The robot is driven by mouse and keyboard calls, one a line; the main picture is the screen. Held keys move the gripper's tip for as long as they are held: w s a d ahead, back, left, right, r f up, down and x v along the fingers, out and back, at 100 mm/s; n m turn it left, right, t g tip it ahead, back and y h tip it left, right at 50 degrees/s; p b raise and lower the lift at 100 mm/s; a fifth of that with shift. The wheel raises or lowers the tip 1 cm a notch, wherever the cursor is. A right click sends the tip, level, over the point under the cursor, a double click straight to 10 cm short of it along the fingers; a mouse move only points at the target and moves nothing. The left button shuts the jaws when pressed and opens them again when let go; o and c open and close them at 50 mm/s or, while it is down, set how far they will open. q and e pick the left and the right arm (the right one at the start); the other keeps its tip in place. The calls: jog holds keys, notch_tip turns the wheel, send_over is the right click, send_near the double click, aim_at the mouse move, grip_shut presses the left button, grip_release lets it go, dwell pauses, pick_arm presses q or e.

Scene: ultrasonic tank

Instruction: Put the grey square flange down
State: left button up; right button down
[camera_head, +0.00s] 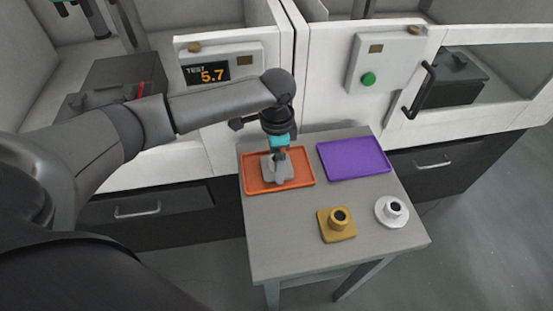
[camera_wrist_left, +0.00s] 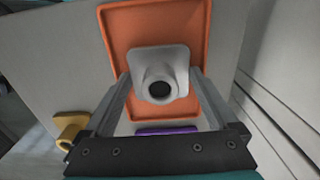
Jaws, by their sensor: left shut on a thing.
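The grey square flange (camera_head: 268,172) is at the orange tray (camera_head: 304,184) on the small table. My left gripper (camera_head: 276,160) points down over this tray and is shut on the flange. In the left wrist view the flange (camera_wrist_left: 160,75) shows between the two fingers, its round hub and dark bore facing the camera. The orange tray (camera_wrist_left: 205,50) lies behind it. I cannot tell whether the flange touches the tray floor. My right gripper is not in view.
A purple tray (camera_head: 353,159) lies right of the orange one. A yellow square flange (camera_head: 337,233) and a white round flange (camera_head: 391,217) stand at the table's front right. The front left of the table (camera_head: 275,235) is clear. Cabinets with a "TEST 5.7" display (camera_head: 208,73) stand behind.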

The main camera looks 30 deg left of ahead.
pick_arm(q)
jog(key=o, duration=1.3)
jog(key=shift+f, duration=0.1)
jog(key=shift+c, duration=0.2)
notch_tip(320, 180, up, 12)
jog(key=p, duration=0.2)
jog(key=shift+r+p, duration=0.2)
jog(key=shift+p, duration=0.15)
